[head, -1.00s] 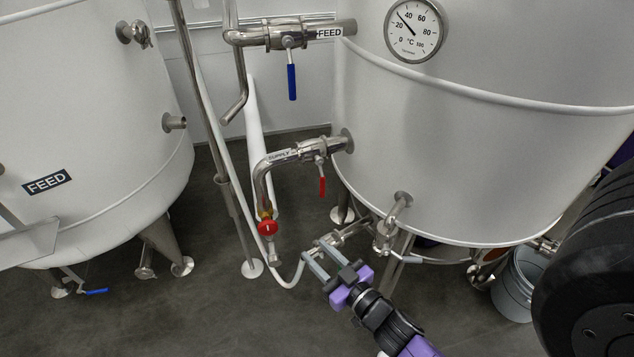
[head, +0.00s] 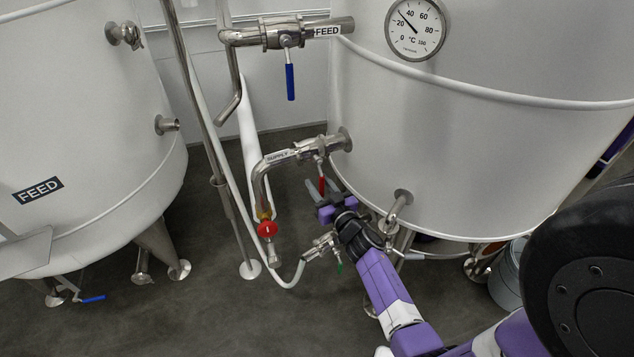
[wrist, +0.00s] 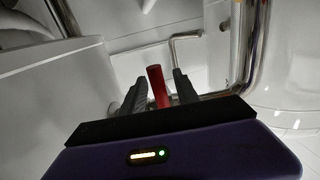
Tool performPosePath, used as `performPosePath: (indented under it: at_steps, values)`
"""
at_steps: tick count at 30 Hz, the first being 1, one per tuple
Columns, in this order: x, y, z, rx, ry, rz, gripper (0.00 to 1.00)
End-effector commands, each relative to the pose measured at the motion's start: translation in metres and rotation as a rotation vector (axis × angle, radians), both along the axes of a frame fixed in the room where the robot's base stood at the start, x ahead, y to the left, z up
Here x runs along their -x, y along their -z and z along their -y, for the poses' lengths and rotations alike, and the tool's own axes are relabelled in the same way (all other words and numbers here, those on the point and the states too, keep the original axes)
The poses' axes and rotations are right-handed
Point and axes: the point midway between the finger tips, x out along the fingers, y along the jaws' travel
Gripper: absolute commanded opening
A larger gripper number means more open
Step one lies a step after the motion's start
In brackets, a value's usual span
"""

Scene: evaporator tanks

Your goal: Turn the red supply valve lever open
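The red supply valve lever (head: 321,186) hangs down from the steel valve on the pipe labelled SUPPLY (head: 283,156), beside the large right tank. In the wrist view the red lever (wrist: 158,86) stands between the two dark fingers of my gripper (wrist: 158,90).
A blue-handled FEED valve (head: 290,80) is above. A small steel outlet pipe (head: 398,208) juts from the tank close to my wrist.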

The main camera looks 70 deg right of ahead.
Motion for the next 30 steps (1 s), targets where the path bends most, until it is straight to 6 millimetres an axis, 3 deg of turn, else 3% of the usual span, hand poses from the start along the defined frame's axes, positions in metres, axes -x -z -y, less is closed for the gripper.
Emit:
performPosePath:
  at_steps: [13, 19, 30]
  values:
    - [-0.0100, 0.0000, 0.0079, 0.000, 0.000, -0.001, 0.37]
    - [-0.0100, 0.0001, 0.0077, 0.000, 0.000, -0.001, 0.00]
    - [-0.0097, 0.0001, 0.0077, 0.000, 0.000, -0.001, 0.00]
